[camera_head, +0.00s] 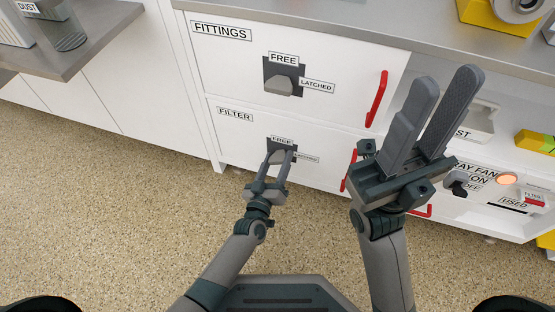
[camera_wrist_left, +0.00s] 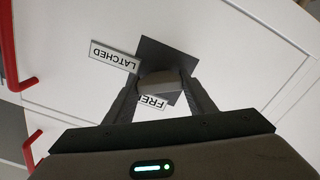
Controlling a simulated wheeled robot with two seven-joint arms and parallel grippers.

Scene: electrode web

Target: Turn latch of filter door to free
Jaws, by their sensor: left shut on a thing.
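The filter door (camera_head: 232,130) is the lower white front, labelled FILTER. Its latch is a grey knob (camera_wrist_left: 165,83) on a dark square plate (camera_head: 291,144), with a FREE label (camera_head: 282,141) above and a LATCHED label (camera_head: 306,157) to the right. My left gripper (camera_head: 279,157) reaches the latch and hides most of the knob in the head view. In the left wrist view its fingers stand on both sides of the knob, shut on it. I cannot tell clearly which label the knob points to. My right gripper (camera_head: 447,80) is open and empty, raised right of the door.
The FITTINGS door (camera_head: 230,70) above has its own latch (camera_head: 283,85) and a red handle (camera_head: 377,98). Another red handle (camera_head: 349,170) is partly behind my right gripper. A panel with a fan switch (camera_head: 460,182) and a lit lamp (camera_head: 507,179) stands at right. The speckled floor is clear.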

